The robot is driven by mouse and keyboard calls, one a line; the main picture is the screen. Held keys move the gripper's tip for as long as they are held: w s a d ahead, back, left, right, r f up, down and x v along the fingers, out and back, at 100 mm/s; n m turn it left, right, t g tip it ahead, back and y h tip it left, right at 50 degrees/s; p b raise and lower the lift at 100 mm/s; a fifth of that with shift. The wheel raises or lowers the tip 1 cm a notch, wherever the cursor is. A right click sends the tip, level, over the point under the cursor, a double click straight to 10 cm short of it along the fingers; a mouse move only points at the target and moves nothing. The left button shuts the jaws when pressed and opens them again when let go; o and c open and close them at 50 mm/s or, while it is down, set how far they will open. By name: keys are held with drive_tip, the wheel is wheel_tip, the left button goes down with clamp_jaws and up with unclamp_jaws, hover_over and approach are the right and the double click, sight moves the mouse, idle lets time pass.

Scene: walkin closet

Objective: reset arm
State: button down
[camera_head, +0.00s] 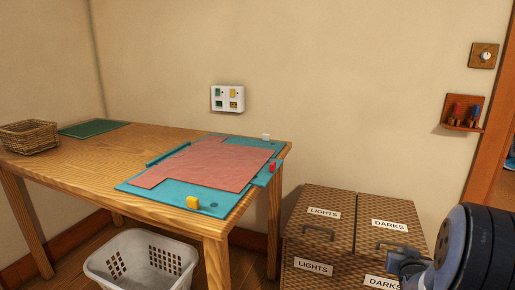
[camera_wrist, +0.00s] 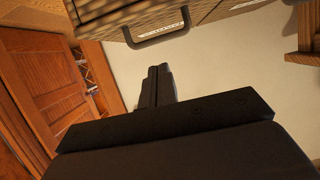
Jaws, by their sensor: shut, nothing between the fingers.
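My gripper (camera_wrist: 158,72) points up the middle of the wrist view, its two dark fingers together with nothing between them. In the head view, part of my arm shows at the lower right, in front of the woven hamper (camera_head: 330,246). The hamper has lids and fronts labelled LIGHTS and DARKS. In the wrist view, a woven hamper part with a dark handle (camera_wrist: 157,34) is at the top, beyond the fingertips; I cannot tell the exact gap.
A wooden table (camera_head: 95,165) holds a teal board (camera_head: 135,187) with a pink sheet (camera_head: 205,165), a wicker basket (camera_head: 28,137) and a green mat (camera_head: 94,128). A white laundry basket (camera_head: 140,262) stands below. A wall shelf (camera_head: 462,126) is at right.

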drive_tip(key=w+d, duration=0.1)
drive_tip(key=w, duration=0.1)
drive_tip(key=w+d, duration=0.1)
drive_tip(key=w, duration=0.1)
drive_tip(key=w+d+r+b, duration=0.1)
drive_tip(key=w, duration=0.2)
drive_tip(key=shift+w+d+f+b, duration=0.2)
drive_tip(key=shift+w+f+b, duration=0.15)
drive_tip(key=shift+f, duration=0.35)
drive_tip(key=shift+s+a+f, duration=0.1)
drive_tip(key=shift+a+f, duration=0.05)
drive_tip(key=shift+f, duration=0.4)
